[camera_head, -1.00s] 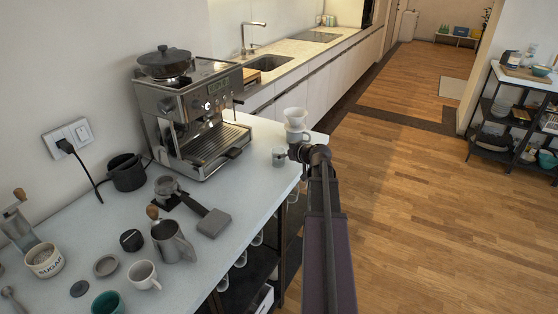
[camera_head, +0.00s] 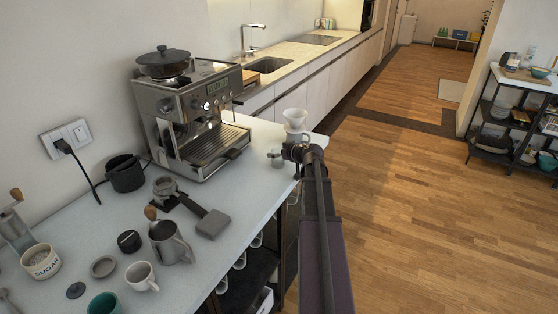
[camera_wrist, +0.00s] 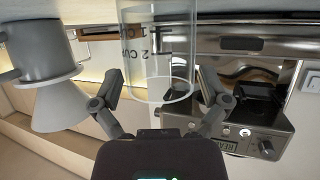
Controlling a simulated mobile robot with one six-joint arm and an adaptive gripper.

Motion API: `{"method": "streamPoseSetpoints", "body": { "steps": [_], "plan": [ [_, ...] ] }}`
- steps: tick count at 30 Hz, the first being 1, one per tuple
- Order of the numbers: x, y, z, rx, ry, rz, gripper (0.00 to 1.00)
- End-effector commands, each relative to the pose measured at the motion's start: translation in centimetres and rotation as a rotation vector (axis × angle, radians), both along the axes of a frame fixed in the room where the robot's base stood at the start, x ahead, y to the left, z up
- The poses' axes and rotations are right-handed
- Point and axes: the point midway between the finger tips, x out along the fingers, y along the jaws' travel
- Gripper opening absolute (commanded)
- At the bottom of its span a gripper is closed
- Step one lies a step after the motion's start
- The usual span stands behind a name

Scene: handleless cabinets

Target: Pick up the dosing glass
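The dosing glass (camera_wrist: 158,60) is a small clear glass with "2 CUP" printed on its side. In the wrist view, which is upside down, it lies between the two fingers of my gripper (camera_wrist: 160,84). The fingers are spread, one on each side of the glass, and I cannot tell whether they touch it. In the head view the glass (camera_head: 276,161) stands on the counter near its right edge, just left of my gripper (camera_head: 288,153), whose fingers are too small to make out there.
A white dripper on a grey cup (camera_head: 295,125) stands close behind my gripper; it looms at the left in the wrist view (camera_wrist: 45,55). The espresso machine (camera_head: 190,115) is to the left. A portafilter (camera_head: 190,205), pitcher (camera_head: 170,243) and cups crowd the counter's near part.

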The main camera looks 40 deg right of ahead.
Motion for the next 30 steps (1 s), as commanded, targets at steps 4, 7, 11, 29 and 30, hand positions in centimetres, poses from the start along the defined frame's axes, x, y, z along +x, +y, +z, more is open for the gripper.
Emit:
{"method": "streamPoseSetpoints", "body": {
  "steps": [4, 7, 11, 29, 30],
  "plan": [
    [0.0, 0.0, 0.0, 0.0, 0.0, 0.0, 0.38],
    [0.0, 0.0, 0.0, 0.0, 0.0, 0.001, 0.21],
    [0.0, 0.1, 0.0, 0.0, 0.0, 0.001, 0.21],
    [0.1, 0.1, 2.0, -0.001, 0.0, 0.001, 0.2],
    [0.1, 0.1, 2.4, 0.0, 0.0, 0.002, 0.2]
  ]
}}
